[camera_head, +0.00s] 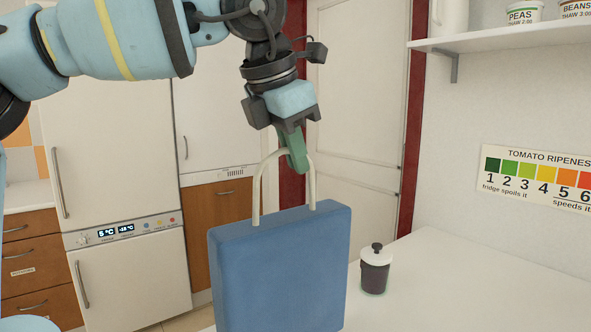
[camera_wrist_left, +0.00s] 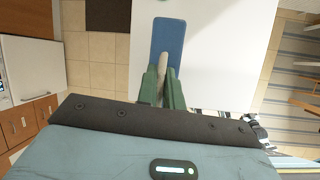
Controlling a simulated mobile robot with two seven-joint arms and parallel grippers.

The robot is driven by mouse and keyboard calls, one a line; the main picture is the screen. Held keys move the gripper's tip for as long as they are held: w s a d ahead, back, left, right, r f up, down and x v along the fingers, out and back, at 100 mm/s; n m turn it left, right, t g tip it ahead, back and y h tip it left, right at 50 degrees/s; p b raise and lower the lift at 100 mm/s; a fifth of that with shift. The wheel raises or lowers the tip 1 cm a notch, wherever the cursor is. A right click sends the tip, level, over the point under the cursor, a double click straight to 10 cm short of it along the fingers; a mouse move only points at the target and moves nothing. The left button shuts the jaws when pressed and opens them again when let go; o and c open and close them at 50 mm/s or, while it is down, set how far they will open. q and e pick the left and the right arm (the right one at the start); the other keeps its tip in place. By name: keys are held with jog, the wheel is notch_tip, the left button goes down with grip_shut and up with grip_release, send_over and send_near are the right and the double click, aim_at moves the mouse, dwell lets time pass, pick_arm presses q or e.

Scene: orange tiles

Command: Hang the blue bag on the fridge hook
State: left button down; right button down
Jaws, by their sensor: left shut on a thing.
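The blue bag (camera_head: 280,270) is a boxy slab with a pale arched handle (camera_head: 257,195). My left gripper (camera_head: 293,155), with green fingers, is shut on the top of the handle, and the bag is upright below it. In the left wrist view, the handle (camera_wrist_left: 162,70) lies between the green fingers (camera_wrist_left: 161,88), with the bag's narrow top (camera_wrist_left: 168,38) beyond. The bag's lower edge is cut off in the head view, so I cannot tell if it touches the table. The white fridge (camera_head: 110,130) stands behind at the left. I make out no hook on it. My right gripper is out of view.
A white table (camera_head: 470,280) spreads to the right, with a dark, white-lidded jar (camera_head: 375,270) close to the bag's right side. A shelf (camera_head: 500,38) with tins is on the right wall. Wooden drawers (camera_head: 30,265) stand left of the fridge.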

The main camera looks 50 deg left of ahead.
pick_arm(q)
jog(key=shift+f, duration=1.05)
jog(key=shift+f, duration=0.2)
jog(key=c, duration=1.5)
grip_release()
jog(key=shift+c, duration=0.2)
jog(key=v, duration=0.7)
jog(key=shift+s+a+r, duration=0.15)
jog(key=shift+a+r, duration=0.15)
jog(key=shift+r, duration=0.1)
jog(key=shift+f, duration=0.1)
